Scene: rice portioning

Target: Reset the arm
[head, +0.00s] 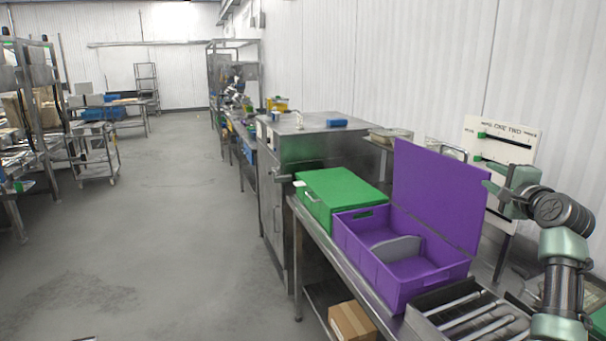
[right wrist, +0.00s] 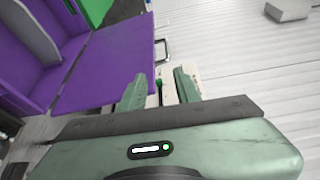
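My right arm comes in from the right in the head view. Its gripper (head: 494,184) is raised in the air beside the open purple lid, pointing left. In the right wrist view the two green fingers of the gripper (right wrist: 161,88) stand apart with nothing held between them. The white panel with green switches (head: 506,140) stands behind the gripper; part of it shows between and around the fingers in the right wrist view. My left arm and gripper are not in the head view.
The purple box (head: 405,285) with its lid up and a grey divider stands on a metal counter. A closed green box (head: 340,190) is behind it. A roller rack (head: 470,318) is in front. A cardboard box (head: 352,322) sits below.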

